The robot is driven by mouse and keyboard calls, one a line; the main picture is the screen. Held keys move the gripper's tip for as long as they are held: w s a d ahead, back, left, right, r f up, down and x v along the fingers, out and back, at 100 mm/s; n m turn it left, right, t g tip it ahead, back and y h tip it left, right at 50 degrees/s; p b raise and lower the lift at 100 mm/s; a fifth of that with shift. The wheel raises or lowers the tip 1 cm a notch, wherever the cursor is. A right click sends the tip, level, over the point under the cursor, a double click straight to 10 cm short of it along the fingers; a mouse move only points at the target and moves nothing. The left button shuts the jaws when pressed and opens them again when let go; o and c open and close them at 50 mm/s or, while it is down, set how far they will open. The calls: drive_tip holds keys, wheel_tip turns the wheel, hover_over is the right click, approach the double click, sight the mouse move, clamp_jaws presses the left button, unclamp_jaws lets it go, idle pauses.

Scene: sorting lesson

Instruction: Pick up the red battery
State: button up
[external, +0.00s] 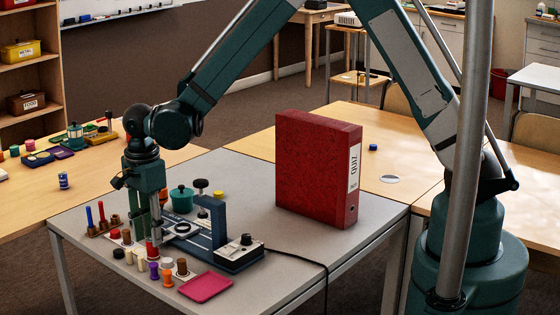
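My gripper (148,238) points straight down over the near left part of the grey table (270,180). A small red upright cylinder (152,249), which looks like the red battery, shows at its fingertips. The fingers hide part of it. I cannot tell whether the fingers touch it or how far they are apart.
A dark blue device (218,240) with a cable stands just right of my gripper. Small coloured pegs, a teal pot (181,199) and a pink tray (206,287) crowd around. A red QUIZ binder (305,165) stands farther right.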

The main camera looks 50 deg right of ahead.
sight(151, 245)
drive_tip(key=shift+f+b, duration=0.5)
drive_tip(key=shift+f, duration=1.55)
drive_tip(key=shift+c, duration=0.6)
drive_tip(key=c, duration=0.6)
